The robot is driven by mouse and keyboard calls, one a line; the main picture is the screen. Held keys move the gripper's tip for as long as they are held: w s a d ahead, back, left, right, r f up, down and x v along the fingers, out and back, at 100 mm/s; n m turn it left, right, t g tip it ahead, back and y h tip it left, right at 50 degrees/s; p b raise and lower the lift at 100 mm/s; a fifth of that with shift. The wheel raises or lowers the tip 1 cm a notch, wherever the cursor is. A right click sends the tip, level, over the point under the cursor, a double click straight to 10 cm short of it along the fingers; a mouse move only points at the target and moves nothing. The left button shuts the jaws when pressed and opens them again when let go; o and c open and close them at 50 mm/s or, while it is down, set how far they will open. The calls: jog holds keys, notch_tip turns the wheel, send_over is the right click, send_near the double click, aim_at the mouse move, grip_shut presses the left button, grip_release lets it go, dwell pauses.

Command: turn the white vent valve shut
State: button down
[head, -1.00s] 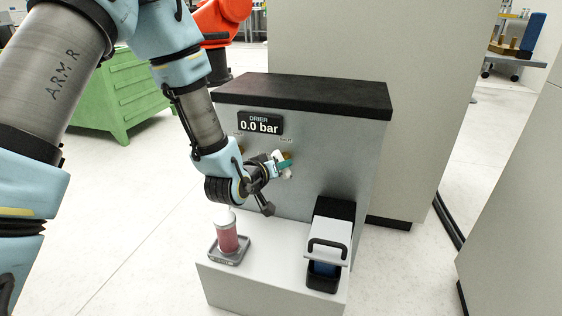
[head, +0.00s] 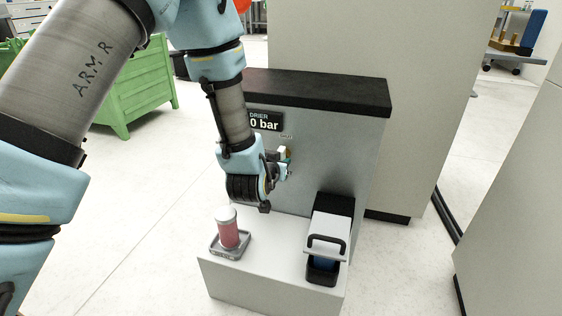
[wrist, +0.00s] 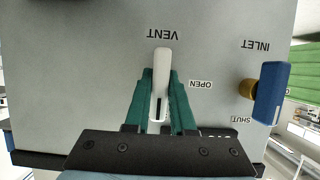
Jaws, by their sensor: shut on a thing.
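The white vent valve handle (wrist: 162,72) stands upright in the wrist view, below the inverted VENT label, with the OPEN label at its right. My gripper (wrist: 160,85) is shut on it, one green finger along each side. The handle's lower end lies between the fingers. In the head view my gripper (head: 284,169) is at the front panel of the drier (head: 325,155); the handle there is small and mostly hidden by the gripper.
The blue inlet valve handle (wrist: 271,93) is right of my gripper in the wrist view. Below the panel, a pink container with a white top (head: 228,230) stands on a grey tray (head: 231,253).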

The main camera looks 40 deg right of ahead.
jog(key=c, duration=0.8)
grip_release()
jog(key=shift+o, duration=0.2)
jog(key=p+v, duration=0.2)
jog(key=v, duration=0.8)
jog(key=shift+s+a, duration=0.2)
jog(key=shift+a, duration=0.15)
